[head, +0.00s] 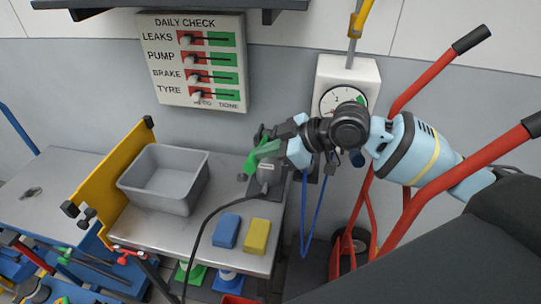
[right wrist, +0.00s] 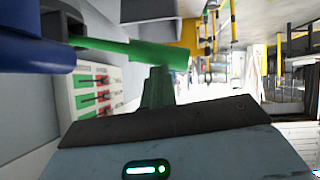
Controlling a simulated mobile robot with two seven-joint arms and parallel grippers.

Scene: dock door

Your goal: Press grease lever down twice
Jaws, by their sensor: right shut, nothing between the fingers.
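The grease lever (head: 252,163) has a green handle and stands at the grey pump (head: 268,178) on the right back corner of the metal bench. In the right wrist view the lever (right wrist: 130,50) is a bright green bar lying across the upper left. My right gripper (head: 272,150) is shut and empty, right at the lever. Its green fingers (right wrist: 158,85) reach up to the bar in the wrist view; I cannot tell whether they touch it. My left gripper is not in view.
The bench (head: 165,225) carries a grey bin (head: 165,178), a blue block (head: 227,231) and a yellow block (head: 256,236). A check board (head: 195,62) and a gauge box (head: 348,72) are on the wall. A red hand truck (head: 427,75) stands at right, behind my right arm.

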